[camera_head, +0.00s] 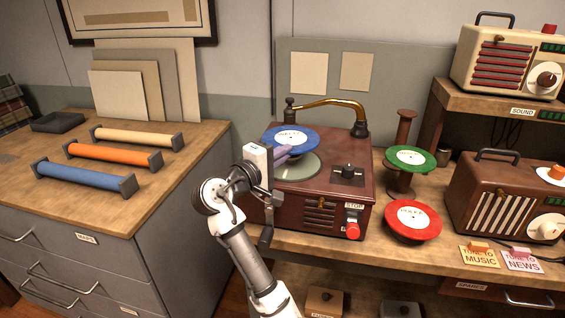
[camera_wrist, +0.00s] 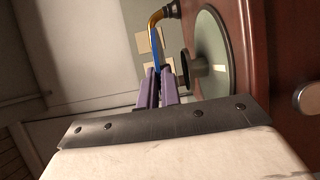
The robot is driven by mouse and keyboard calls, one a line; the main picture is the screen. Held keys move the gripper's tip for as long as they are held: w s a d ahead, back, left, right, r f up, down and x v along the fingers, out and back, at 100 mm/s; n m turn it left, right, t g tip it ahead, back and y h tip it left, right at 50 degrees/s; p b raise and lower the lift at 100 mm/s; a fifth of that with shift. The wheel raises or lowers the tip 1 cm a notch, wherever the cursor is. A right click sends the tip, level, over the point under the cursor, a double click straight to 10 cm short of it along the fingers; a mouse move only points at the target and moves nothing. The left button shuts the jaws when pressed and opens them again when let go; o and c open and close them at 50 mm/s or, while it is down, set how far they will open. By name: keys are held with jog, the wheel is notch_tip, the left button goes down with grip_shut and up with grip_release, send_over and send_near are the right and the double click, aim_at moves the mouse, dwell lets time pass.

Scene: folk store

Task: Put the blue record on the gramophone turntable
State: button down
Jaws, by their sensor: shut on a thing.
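The blue record (camera_head: 284,136) with a white label is held about level above the gramophone (camera_head: 334,195), over the far left part of its pale turntable (camera_head: 298,168). A gap seems to show between record and turntable. My gripper (camera_head: 284,151) is shut on the record's near edge. In the wrist view, my purple gripper fingers (camera_wrist: 158,82) pinch the record, seen edge-on as a thin blue strip (camera_wrist: 155,45). The turntable (camera_wrist: 214,60) lies to the right there, bare in its visible part. The brass tonearm (camera_head: 330,102) arches behind the record.
A green record (camera_head: 410,158) on a spool stand and a red record (camera_head: 412,222) are right of the gramophone. A red stop button (camera_head: 352,231) is on its front. Radios (camera_head: 507,195) stand farther right. Coloured rolls (camera_head: 86,177) lie on the left cabinet.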

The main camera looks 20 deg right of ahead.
jog(key=shift+f, duration=1.5)
jog(key=c, duration=1.6)
grip_release()
jog(key=shift+r, duration=0.25)
jog(key=b+v, duration=0.3)
jog(key=v, duration=0.9)
